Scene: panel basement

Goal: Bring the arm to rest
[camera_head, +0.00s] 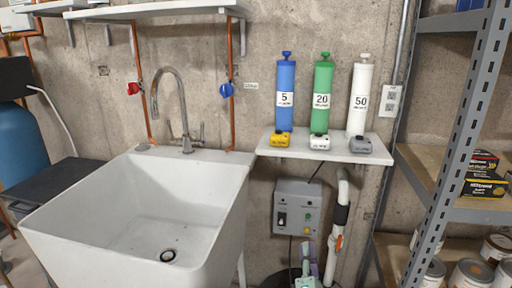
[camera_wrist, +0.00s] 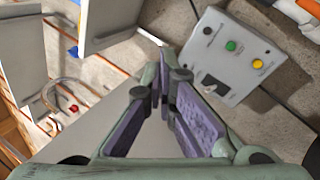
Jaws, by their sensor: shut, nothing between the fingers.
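My gripper (camera_head: 307,262) shows at the bottom of the head view, pale green with purple pads, just below the grey control box (camera_head: 297,208) on the wall. In the wrist view my gripper (camera_wrist: 169,75) is shut with nothing held, its fingers pointing up the picture. The control box (camera_wrist: 228,52) is up and right of the fingers there, with a dark knob, a green button, a yellow button and a black rocker switch. The right finger overlaps the box's lower left edge in that picture. I cannot tell if they touch. Most of my arm is out of view.
A white sink (camera_head: 140,210) with a tap stands left. A wall shelf (camera_head: 325,148) holds blue, green and white cylinders above the box. A white pipe (camera_head: 340,225) with an orange handle runs right of the box. A metal rack (camera_head: 455,140) with cans and boxes stands far right.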

